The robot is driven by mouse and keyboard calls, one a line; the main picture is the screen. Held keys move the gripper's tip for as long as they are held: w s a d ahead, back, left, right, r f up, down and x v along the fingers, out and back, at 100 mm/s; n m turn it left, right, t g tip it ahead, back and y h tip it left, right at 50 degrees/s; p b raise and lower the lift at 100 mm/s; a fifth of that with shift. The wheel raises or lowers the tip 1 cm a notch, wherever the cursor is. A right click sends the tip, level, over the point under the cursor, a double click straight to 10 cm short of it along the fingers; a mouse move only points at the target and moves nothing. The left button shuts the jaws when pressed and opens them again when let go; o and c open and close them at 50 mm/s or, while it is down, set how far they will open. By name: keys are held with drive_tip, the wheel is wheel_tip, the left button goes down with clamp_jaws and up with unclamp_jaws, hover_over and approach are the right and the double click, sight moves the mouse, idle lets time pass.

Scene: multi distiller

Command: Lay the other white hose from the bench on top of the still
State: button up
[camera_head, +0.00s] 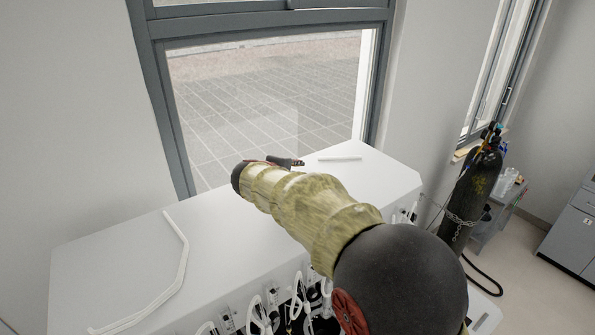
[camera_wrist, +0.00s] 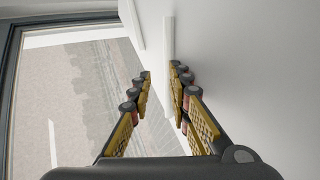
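The still (camera_head: 240,215) is a long white box below the window, with a broad flat top. A bent white hose (camera_head: 182,240) lies on the left part of its top. A short, straight white hose (camera_head: 340,158) lies on the top near the back right. My gripper (camera_head: 298,162) is over the back of the top, just left of this straight hose and partly hidden by my arm. In the wrist view the fingers of my gripper (camera_wrist: 161,73) are apart, and the straight hose (camera_wrist: 168,42) runs between them, nearer the right fingertip. Contact is unclear.
The window (camera_head: 270,95) stands right behind the still. Tubes and fittings (camera_head: 265,315) crowd the still's front. A dark gas cylinder (camera_head: 472,190) with a chain stands to the right, next to a small grey cart (camera_head: 497,218). The still's top between the two hoses looks bare.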

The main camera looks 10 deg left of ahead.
drive_tip(key=shift+o, duration=0.5)
drive_tip(key=shift+s+a+r, duration=0.1)
drive_tip(key=shift+s+r, duration=0.05)
drive_tip(key=shift+s, duration=0.15)
drive_tip(key=v, duration=1.1)
drive_tip(key=shift+s+r, duration=0.1)
drive_tip(key=shift+s, duration=0.05)
